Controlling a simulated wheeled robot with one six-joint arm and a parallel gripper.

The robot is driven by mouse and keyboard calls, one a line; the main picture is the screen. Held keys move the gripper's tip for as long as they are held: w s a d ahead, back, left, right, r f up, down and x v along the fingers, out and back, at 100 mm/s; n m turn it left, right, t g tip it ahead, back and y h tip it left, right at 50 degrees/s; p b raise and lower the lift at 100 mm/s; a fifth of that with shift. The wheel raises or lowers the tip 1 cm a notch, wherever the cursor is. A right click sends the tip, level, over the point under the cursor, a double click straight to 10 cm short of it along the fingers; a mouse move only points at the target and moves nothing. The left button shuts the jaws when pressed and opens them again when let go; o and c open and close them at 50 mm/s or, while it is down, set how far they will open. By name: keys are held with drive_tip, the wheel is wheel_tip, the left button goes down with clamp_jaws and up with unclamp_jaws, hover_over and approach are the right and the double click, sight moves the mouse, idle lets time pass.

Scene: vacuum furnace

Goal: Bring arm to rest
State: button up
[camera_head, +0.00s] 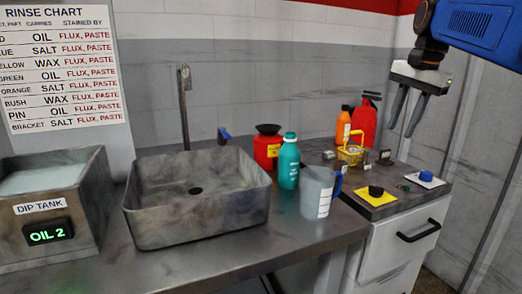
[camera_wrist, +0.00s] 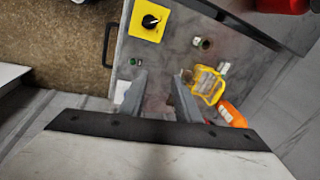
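My gripper (camera_head: 401,131) hangs from my blue arm at the upper right of the head view, fingers pointing down. It is above the right-hand cabinet top and touches nothing there. In the wrist view my gripper (camera_wrist: 158,80) shows its two grey fingers apart, with only the grey cabinet top seen between them. It is open and empty.
Below it, the cabinet top carries a yellow wire basket (camera_head: 350,153), a yellow knob panel (camera_head: 375,195) and a blue button (camera_head: 426,176). A sink (camera_head: 200,225) and dip tank (camera_head: 95,200) are left.

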drive_tip(key=s+a+f+n, duration=0.2)
drive_tip(key=s+f+n, duration=0.2)
drive_tip(key=s+f, duration=0.5)
drive_tip(key=s+a+f+n+t, duration=0.1)
drive_tip(key=s+a+f+n, duration=0.2)
drive_tip(key=s+f, duration=0.6)
drive_tip(key=s+a+f+n+t, duration=0.1)
drive_tip(key=s+a+f+n, duration=0.2)
drive_tip(key=s+f, duration=0.6)
wheel_tip(320, 180, down, 5)
drive_tip(key=shift+r+n+h, duration=0.2)
drive_tip(key=shift+n+h, duration=0.1)
drive_tip(key=shift+n, duration=0.5)
